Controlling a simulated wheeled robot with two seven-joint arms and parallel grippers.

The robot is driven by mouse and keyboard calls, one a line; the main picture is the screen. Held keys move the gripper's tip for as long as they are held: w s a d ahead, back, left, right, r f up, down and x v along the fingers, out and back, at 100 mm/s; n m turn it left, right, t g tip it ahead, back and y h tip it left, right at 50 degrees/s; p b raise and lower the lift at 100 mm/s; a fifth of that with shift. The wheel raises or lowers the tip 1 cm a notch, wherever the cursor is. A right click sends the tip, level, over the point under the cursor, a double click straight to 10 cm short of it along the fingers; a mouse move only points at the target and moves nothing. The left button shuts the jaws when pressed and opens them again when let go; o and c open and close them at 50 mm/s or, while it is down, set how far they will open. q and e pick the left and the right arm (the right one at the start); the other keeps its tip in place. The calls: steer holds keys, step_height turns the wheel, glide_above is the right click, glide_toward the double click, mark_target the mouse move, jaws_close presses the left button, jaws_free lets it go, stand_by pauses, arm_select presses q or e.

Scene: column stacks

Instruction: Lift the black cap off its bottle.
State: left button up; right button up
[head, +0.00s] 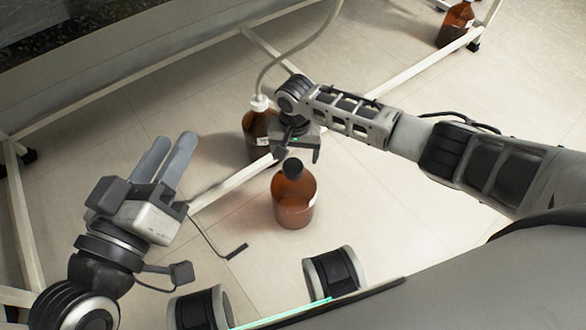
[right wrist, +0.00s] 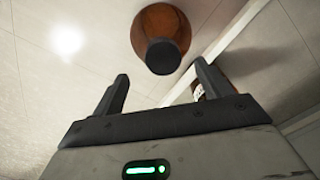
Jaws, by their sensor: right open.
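The brown bottle (head: 294,205) stands upright on the floor with its black cap (head: 292,168) on its neck. In the right wrist view the black cap (right wrist: 163,56) shows from above, with the brown bottle (right wrist: 160,24) around and beyond it. My right gripper (head: 302,153) is open and empty, close above and behind the cap in the head view. In the right wrist view its two fingers (right wrist: 160,90) are spread, and the cap lies beyond their tips, not between them. My left gripper (head: 178,155) is at the left, away from the bottle, with its fingers apart and nothing between them.
A second brown bottle (head: 257,133) with a white top and a tube stands just behind. Another brown bottle (head: 456,24) is at the far right. A white frame rail (head: 235,181) runs low behind the capped bottle. Floor to the bottle's right is clear.

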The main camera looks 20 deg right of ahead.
mark_target(293, 166)
steer(key=f+b, duration=0.3)
steer(key=f, duration=0.1)
steer(key=shift+w+a+f+b, duration=0.1)
steer(key=shift+a+f+b, duration=0.1)
steer(key=shift+f+b, duration=0.15)
steer(key=shift+f, duration=0.15)
arm_select(q)
step_height(293, 166, up, 7)
steer(key=w+m+t+h, duration=0.1)
steer(key=m+t+h, duration=0.2)
steer(key=m+t, duration=0.1)
steer(key=shift+w+a+m, duration=0.3)
steer(key=shift+a+m, duration=0.15)
steer(key=shift+m, duration=0.45)
arm_select(e)
steer(key=c, duration=1)
